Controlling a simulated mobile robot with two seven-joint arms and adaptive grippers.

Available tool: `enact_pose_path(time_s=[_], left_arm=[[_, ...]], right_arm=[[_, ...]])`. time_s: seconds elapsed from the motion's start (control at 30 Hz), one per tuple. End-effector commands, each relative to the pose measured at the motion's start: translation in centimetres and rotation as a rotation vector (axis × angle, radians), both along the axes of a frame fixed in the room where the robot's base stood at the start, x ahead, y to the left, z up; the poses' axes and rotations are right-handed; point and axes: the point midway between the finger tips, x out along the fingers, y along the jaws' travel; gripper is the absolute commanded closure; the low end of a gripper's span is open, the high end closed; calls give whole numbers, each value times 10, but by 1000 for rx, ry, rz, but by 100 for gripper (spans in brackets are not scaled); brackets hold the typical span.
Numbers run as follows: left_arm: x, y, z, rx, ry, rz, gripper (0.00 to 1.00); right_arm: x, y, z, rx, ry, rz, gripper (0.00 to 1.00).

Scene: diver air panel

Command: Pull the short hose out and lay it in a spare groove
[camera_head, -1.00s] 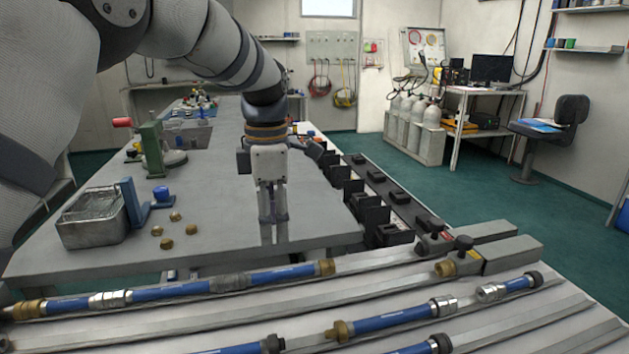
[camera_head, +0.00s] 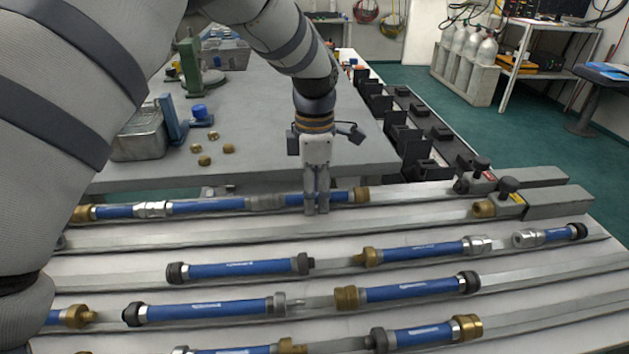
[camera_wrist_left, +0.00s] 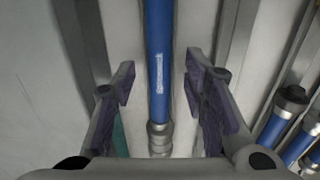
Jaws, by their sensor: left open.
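A line of joined blue hoses (camera_head: 208,207) lies along the far groove of the rack, with brass ends, a silver coupling (camera_head: 151,209) and a grey coupling (camera_head: 265,202). Its right-hand short blue length (camera_head: 338,197) ends in a brass fitting (camera_head: 361,194). My left gripper (camera_head: 316,211) points down at this short length and hides part of it. In the left wrist view, the open fingers (camera_wrist_left: 160,90) stand either side of a blue hose (camera_wrist_left: 158,60), with a grey fitting (camera_wrist_left: 160,138) below. My right gripper is out of view.
Grey blocks with black knobs (camera_head: 508,185) stand at the rack's right end, one holding a brass fitting (camera_head: 484,209). Nearer grooves hold several separate blue hoses (camera_head: 238,269). The second groove has a bare stretch (camera_head: 250,241). A metal basket (camera_head: 138,140) and brass pieces stand behind.

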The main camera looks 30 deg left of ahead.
Motion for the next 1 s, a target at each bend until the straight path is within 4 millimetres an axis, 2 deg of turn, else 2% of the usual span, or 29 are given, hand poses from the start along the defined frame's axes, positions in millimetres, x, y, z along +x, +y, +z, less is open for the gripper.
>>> enact_pose_path(time_s=[0.1,0.13,0.3,0.57,1.0], left_arm=[[0,0,0,0,0,0,60],[0,0,0,0,0,0,64],[0,0,1,0,0,0,100],[1,-1,1,0,0,0,100],[11,-14,0,0,0,-1,100]], right_arm=[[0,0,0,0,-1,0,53],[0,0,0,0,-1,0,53],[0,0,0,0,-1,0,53],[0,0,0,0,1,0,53],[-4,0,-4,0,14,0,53]])
